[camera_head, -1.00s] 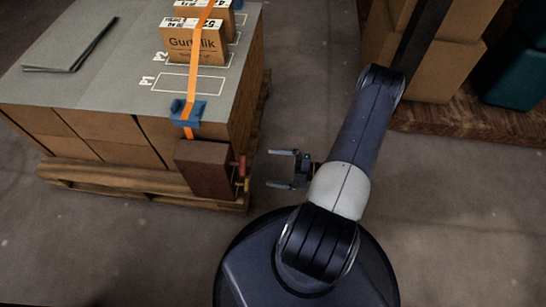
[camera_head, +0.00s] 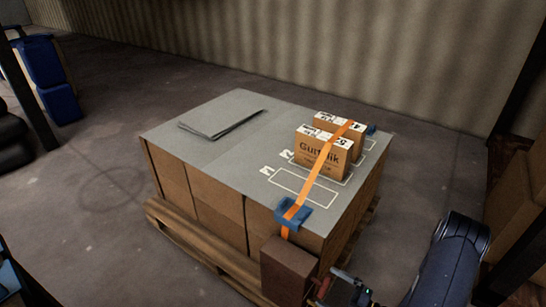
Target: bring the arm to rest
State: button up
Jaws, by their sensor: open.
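My arm (camera_head: 447,262) shows at the lower right of the head view, its dark blue-grey link cut off by the bottom edge. My gripper (camera_head: 346,287) is only partly in view at the bottom edge, just right of the brown block (camera_head: 288,270) on the pallet stack's near corner. Its jaws are open, and I see nothing between them. Red-handled parts (camera_head: 321,287) beside the block lie close to the fingers; I cannot tell whether they touch.
A pallet (camera_head: 190,239) carries stacked cartons under a grey sheet (camera_head: 225,165). Two small cartons (camera_head: 322,158) stand on it under an orange strap (camera_head: 326,170) with blue corner pieces (camera_head: 293,213). Dark flat sheets (camera_head: 220,124) lie at left. Brown boxes (camera_head: 515,215) stand at the right.

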jog(key=shift+x, duration=1.3)
